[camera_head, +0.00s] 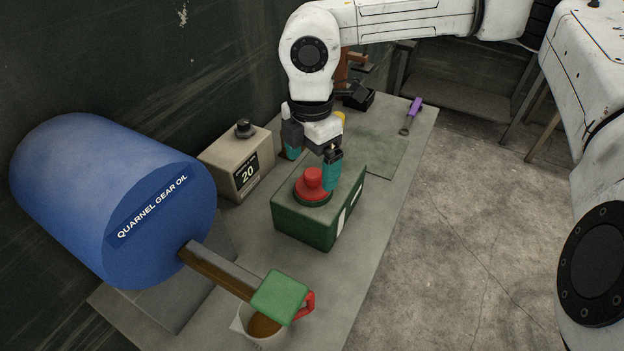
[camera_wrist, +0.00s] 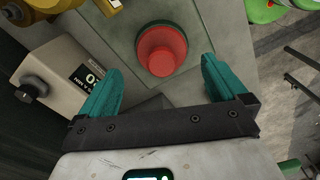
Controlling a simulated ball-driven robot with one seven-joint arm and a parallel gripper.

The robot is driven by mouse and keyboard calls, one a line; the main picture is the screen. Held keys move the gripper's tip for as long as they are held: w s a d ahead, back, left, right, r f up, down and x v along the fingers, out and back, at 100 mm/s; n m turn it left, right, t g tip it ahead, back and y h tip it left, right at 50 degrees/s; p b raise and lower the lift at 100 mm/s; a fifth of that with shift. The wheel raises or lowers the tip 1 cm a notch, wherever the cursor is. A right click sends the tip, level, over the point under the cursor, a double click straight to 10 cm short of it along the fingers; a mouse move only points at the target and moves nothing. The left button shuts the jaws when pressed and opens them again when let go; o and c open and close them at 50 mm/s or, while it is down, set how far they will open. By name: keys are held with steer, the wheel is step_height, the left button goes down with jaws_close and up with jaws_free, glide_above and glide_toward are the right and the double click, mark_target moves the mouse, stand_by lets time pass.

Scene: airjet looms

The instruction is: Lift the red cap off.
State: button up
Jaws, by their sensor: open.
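The red cap (camera_head: 313,182) sits upright on top of a dark green box (camera_head: 290,225), with a wide base and a narrower knob. In the wrist view the red cap (camera_wrist: 160,48) stands in a round green collar, just beyond the fingertips and roughly centred between them. My gripper (camera_head: 312,162) has teal fingers and is open and empty, above and slightly behind the cap. In the wrist view my gripper (camera_wrist: 161,72) shows both fingers spread wider than the cap. I see no contact with the cap.
A beige box reading 20 (camera_head: 238,165) stands left of the green box. A blue oil drum (camera_head: 110,195) lies at the left, its spout over a cup (camera_head: 247,325). A purple-handled wrench (camera_head: 411,115) lies at the back right on the grey bench (camera_head: 365,250).

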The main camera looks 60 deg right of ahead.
mark_target(312, 172)
steer(key=shift+s+f, duration=0.15)
steer(key=shift+f, duration=1.7)
steer(key=shift+c, duration=0.5)
steer(key=c, duration=1)
